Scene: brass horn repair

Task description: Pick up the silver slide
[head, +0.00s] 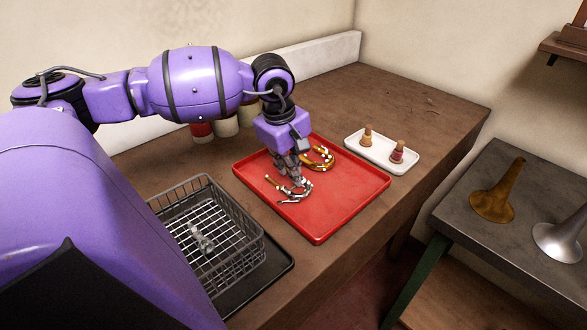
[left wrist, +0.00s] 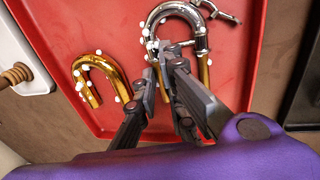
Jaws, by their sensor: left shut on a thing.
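The silver slide (head: 305,190) is a U-shaped silver tube with white spots, over the red tray (head: 340,212). In the left wrist view, the silver slide (left wrist: 172,9) shows its bend at the top and a gold-coloured end on one leg. My left gripper (head: 292,179) points down over the tray and is shut on the silver slide. In the left wrist view, my left gripper's fingertips (left wrist: 163,62) close on one leg, partly hiding it. I cannot tell whether the slide touches the tray. My right gripper is not in view.
A gold slide (head: 320,157) lies close by on the tray. A white dish (head: 378,160) with two small cork-coloured pieces stands behind it at the right. A wire basket (head: 255,240) holding a small pale object stands at the left. The tray's front right is clear.

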